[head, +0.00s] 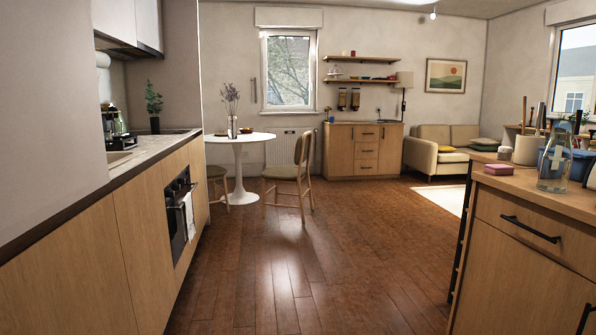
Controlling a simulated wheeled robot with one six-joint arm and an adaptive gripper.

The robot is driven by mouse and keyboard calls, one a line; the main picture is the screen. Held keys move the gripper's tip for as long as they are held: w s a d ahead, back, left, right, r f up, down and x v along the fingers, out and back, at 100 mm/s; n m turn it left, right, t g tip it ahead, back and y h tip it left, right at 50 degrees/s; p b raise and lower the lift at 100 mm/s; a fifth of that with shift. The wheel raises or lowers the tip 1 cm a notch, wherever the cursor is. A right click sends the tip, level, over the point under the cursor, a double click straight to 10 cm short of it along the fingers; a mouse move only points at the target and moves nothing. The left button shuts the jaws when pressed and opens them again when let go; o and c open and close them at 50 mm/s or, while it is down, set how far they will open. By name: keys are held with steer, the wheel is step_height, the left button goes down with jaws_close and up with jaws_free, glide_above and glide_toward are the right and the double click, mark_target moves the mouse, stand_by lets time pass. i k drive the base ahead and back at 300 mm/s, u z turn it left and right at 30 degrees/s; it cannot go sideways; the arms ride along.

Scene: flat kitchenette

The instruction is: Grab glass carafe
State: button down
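A clear glass carafe (553,172) stands upright on the wooden top of the cabinet (540,201) at the right. It has a bluish stopper or neck top. A blue object shows behind it and partly through the glass. My gripper is not in view.
A pink block (499,169) and a pale container (526,150) sit on the same top, left of the carafe. A dark ladder-like frame (463,230) is at the cabinet's left side. The wooden floor (330,270) is clear between this cabinet and the kitchen counter (130,160). A chair (291,170) stands farther back.

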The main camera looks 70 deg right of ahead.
mark_target(557, 158)
steer(key=z, duration=1.55)
steer(key=k, duration=0.25)
steer(key=z, duration=2.3)
steer(key=i, duration=0.9)
steer(key=u, duration=0.3)
